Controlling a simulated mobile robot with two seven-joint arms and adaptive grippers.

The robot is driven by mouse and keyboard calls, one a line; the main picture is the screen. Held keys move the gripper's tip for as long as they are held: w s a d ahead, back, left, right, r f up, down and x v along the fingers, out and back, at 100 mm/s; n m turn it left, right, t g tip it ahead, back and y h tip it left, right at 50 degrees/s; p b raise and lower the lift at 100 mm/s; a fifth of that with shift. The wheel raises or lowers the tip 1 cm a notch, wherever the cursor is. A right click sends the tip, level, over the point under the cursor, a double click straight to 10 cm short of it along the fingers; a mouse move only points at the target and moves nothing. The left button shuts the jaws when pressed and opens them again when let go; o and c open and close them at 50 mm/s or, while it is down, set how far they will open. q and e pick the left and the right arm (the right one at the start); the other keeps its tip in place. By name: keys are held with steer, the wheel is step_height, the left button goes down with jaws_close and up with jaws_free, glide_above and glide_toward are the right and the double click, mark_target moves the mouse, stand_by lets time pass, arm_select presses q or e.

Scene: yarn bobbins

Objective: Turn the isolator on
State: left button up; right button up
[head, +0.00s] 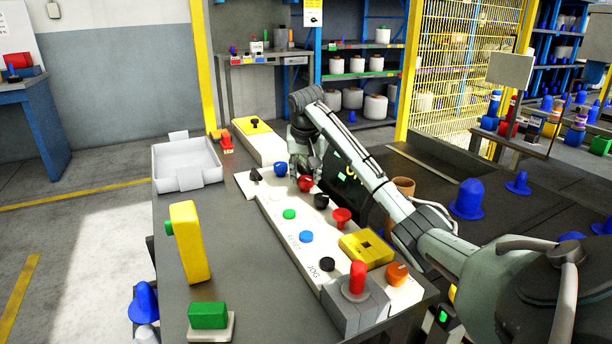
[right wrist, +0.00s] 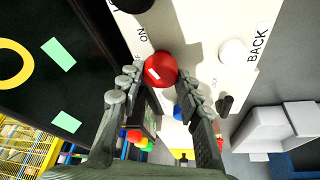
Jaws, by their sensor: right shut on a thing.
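A round red knob with a white mark (right wrist: 161,66) sits on the pale control panel (right wrist: 197,20), beside a printed ON label and a partly hidden label. It also shows in the head view as a red knob (head: 305,185) toward the panel's far end. My right gripper (right wrist: 153,86) reaches down at this knob, with its two fingers on either side and closed on it. In the head view the right gripper (head: 304,172) stands over the far part of the panel. Fingertip contact is partly hidden there. My left gripper is not in view.
Near the knob are a blue button (head: 281,169), a black knob (head: 321,201) and a white button (right wrist: 233,51) by a BACK label. A red mushroom button (head: 341,216) and a red-handled lever (head: 357,279) stand nearer. A white tray (head: 160,171) stands left; bare table lies below it.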

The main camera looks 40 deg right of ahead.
steer(key=shift+w+r+m+g+h, duration=0.1)
steer(key=shift+m+g+h, duration=0.2)
steer(key=shift+m, duration=0.7)
steer(key=shift+w+m+g+h, duration=0.1)
steer(key=shift+m+g+h, duration=0.15)
steer(key=shift+m, duration=0.75)
steer(key=shift+s, duration=0.1)
steer(key=o, duration=1.2)
steer(key=shift+c, duration=0.2)
steer(key=shift+a, duration=0.1)
